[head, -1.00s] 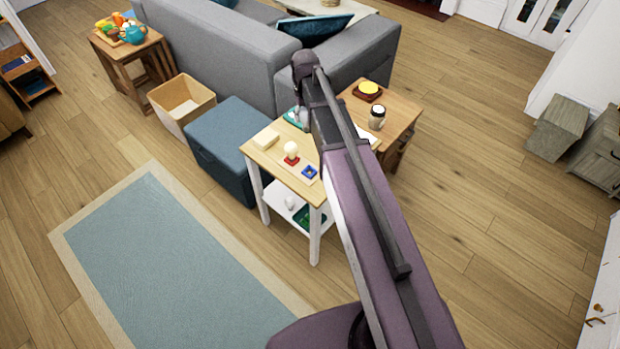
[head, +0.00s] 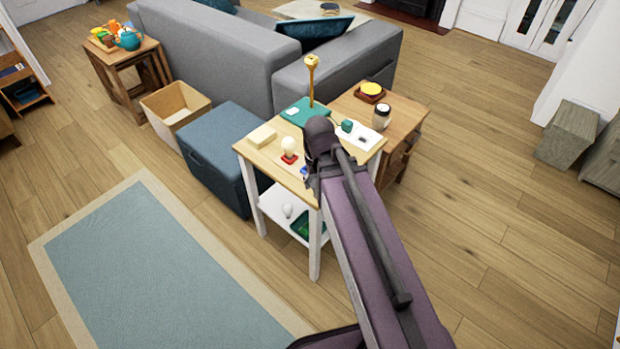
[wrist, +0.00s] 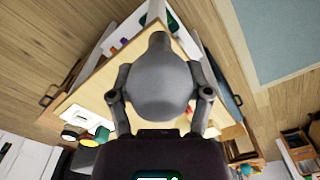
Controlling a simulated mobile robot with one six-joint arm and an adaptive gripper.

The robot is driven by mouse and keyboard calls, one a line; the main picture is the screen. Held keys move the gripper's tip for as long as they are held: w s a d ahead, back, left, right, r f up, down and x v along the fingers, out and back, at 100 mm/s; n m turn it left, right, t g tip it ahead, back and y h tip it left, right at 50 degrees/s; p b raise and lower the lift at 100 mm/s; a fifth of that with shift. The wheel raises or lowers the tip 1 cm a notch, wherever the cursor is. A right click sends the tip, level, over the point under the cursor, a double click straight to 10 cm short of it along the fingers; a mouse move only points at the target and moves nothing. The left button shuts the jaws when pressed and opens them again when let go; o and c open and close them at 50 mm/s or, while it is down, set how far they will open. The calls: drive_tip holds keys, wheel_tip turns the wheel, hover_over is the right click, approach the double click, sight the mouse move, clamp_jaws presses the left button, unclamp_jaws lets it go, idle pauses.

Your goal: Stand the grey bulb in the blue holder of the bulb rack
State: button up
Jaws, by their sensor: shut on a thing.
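The grey bulb (wrist: 160,85) fills the middle of the wrist view, its narrow end towards the top. My gripper (wrist: 160,96) is shut on it, one finger on each side. The blue holder (head: 304,171) is on the small white-legged table, mostly covered by my arm. Beside it, a pale bulb stands in a red holder (head: 289,158). I cannot tell how far the held bulb is from the blue holder.
The table (head: 262,158) also bears a cream block (head: 262,136) and a green base (head: 303,110) with a gold post. Another pale bulb (head: 287,210) lies on the lower shelf. A wooden side table (head: 408,115) with a jar (head: 382,117) adjoins behind. Open floor lies to the right.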

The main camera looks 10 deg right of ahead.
drive_tip(key=shift+s+f, duration=0.45)
drive_tip(key=shift+s, duration=0.05)
drive_tip(key=shift+w, duration=0.1)
drive_tip(key=b, duration=0.2)
approach(299, 164)
drive_tip(key=s+d, duration=0.1)
drive_tip(key=s, duration=0.1)
drive_tip(key=s+d, duration=0.1)
drive_tip(key=shift+s+d, duration=0.3)
drive_tip(key=shift+s, duration=0.05)
drive_tip(key=shift+f+b, duration=1.7)
drive_tip(key=shift+f, duration=0.05)
